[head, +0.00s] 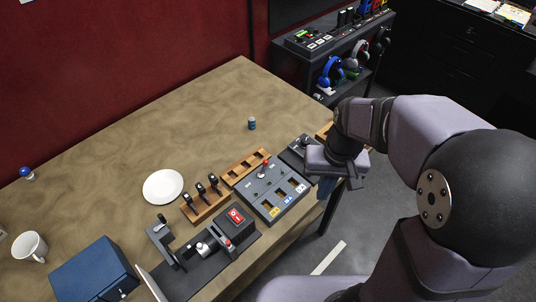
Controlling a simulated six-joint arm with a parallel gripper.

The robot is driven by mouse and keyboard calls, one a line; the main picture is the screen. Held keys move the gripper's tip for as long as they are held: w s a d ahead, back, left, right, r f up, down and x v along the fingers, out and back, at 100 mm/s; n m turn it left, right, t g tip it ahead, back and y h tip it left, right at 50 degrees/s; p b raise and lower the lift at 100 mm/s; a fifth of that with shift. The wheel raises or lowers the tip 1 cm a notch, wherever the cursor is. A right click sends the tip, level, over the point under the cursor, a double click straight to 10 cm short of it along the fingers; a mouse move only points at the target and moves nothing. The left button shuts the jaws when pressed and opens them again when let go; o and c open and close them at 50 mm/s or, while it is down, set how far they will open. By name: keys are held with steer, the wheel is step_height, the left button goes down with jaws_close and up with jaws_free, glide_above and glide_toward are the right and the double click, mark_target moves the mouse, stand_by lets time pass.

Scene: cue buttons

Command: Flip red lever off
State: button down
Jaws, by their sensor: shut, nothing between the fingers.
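A small lever with a red knob (265,164) stands at the back of a grey control panel (290,205) with colored buttons along its front. A second small red-tipped lever (228,243) is on the dark base by the red rocker switch (236,216). I cannot tell from this view which way either is set. My gripper (355,183) is shut and empty, to the right of the grey panel near the table's right edge. It is apart from both levers. My wrist partly hides a small dark box (298,150) beside the panel.
Black-handled levers (207,190) on a wooden block, a white plate (163,187), a blue box (95,270) and a mug (29,246) stand left. A small blue can (252,124) is behind the panel. The table's (190,120) back is mostly clear.

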mark_target(264, 167)
steer(key=w+a+r+y+b, duration=0.1)
steer(key=w+a, duration=0.4)
steer(key=w, duration=0.5)
steer(key=w+a+r+y+b, duration=0.1)
steer(key=w+a+b, duration=0.3)
steer(key=w, duration=0.6)
steer(key=shift+a+y, duration=0.4)
steer(key=shift+a, duration=0.7)
steer(key=shift+s+a+f+p, duration=0.5)
steer(key=shift+f+p, duration=0.25)
steer(key=shift+f, duration=0.65)
steer(key=shift+s+a+f+p, duration=0.4)
steer(key=shift+s+f+p, duration=0.3)
steer(key=shift+f, duration=0.7)
steer(key=shift+s+a+f+p, duration=0.45)
steer(key=shift+f+p, duration=0.4)
steer(key=shift+f, duration=0.55)
